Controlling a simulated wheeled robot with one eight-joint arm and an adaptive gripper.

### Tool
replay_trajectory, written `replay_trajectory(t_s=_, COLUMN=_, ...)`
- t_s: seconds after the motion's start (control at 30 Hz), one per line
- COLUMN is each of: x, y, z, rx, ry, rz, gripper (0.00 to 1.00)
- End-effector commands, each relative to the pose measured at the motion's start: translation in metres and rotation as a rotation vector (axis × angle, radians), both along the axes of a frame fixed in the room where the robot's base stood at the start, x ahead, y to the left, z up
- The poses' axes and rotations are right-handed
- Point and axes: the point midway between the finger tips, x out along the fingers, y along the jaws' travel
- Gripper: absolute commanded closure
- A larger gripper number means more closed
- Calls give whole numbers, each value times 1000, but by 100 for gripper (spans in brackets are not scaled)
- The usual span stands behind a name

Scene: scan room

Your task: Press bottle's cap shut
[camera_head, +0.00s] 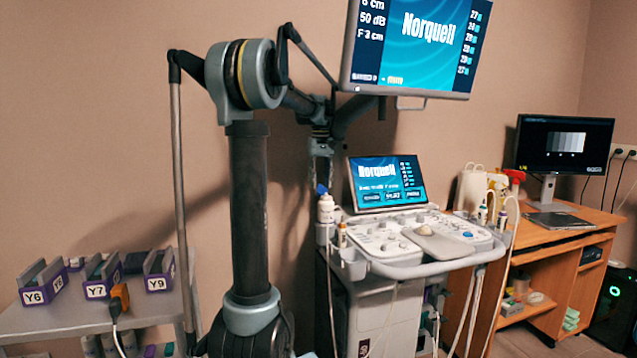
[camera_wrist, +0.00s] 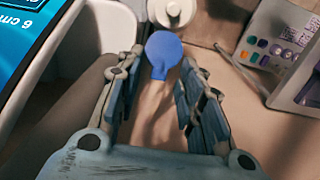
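A white bottle (camera_head: 326,210) stands in a holder at the left side of the ultrasound cart. Its blue cap (camera_head: 321,189) shows at its top, tilted. In the wrist view the blue cap (camera_wrist: 164,48) appears as a round disc with a short tongue, beside a white round top that looks like the bottle's (camera_wrist: 172,10). The cap seems flipped open. My gripper (camera_wrist: 162,60) is open, one finger on each side of the cap in this view; I cannot tell whether it touches. In the head view my gripper (camera_head: 321,155) hangs just above the bottle.
The cart's console (camera_head: 385,240) and small screen (camera_head: 387,182) stand right of the bottle, with a large monitor (camera_head: 412,45) above. Another small bottle (camera_head: 342,236) stands close by. A side table (camera_head: 90,318) with labelled holders is at left.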

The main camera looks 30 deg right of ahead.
Motion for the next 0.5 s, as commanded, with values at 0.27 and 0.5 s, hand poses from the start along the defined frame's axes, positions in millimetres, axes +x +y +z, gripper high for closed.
replay_trajectory(t_s=0.27, x=0, y=0, z=0, rx=0, ry=0, rz=0, gripper=100)
replay_trajectory(t_s=0.5, x=0, y=0, z=1, rx=-1, ry=-5, rz=0, gripper=100)
